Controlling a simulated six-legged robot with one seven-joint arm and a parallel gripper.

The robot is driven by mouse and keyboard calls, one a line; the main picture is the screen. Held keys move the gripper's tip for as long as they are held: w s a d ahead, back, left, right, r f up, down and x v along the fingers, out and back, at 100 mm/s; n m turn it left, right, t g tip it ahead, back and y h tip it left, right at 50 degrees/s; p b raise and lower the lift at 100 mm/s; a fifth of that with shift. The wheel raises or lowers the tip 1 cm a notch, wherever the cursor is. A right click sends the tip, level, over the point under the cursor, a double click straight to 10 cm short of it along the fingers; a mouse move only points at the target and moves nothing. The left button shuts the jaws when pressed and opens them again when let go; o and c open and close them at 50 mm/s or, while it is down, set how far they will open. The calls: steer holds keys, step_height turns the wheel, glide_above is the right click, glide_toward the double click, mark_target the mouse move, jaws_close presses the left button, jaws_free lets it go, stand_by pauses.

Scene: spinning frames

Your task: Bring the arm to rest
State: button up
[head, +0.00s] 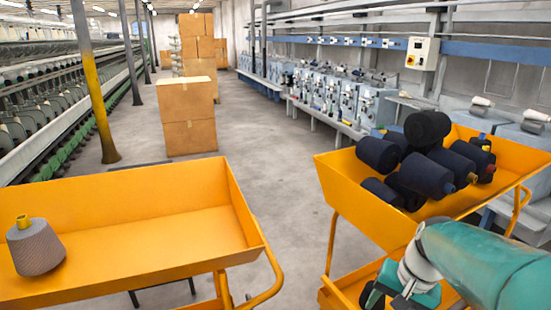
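My arm, teal with a white wrist, reaches in from the lower right corner. My gripper (385,297) is at the bottom edge, partly cut off, in front of the right orange cart (352,205) and below its upper tray. Only part of its dark and teal end shows, so I cannot tell whether the fingers are open or shut, or whether they hold anything. Several dark navy yarn cones (425,172) lie piled in the right cart's upper tray. A single grey-brown cone with a yellow tip (35,246) stands upright in the left orange cart (150,215).
Stacked cardboard boxes (187,115) stand on the open floor between the carts, farther back. A yellow and grey post (97,90) rises at left beside a long spinning frame (50,110). Winding machines (340,95) line the right wall. The grey floor (270,165) between the carts is clear.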

steer(key=s+a+r+n+t+h, duration=0.2)
steer(key=s+a+r+n+t, duration=0.2)
steer(key=s, duration=0.5)
steer(key=a+r+n, duration=0.1)
steer(key=a+r, duration=0.1)
steer(key=a, duration=0.1)
steer(key=shift+a+r+n, duration=0.3)
steer(key=shift+r+n, duration=0.1)
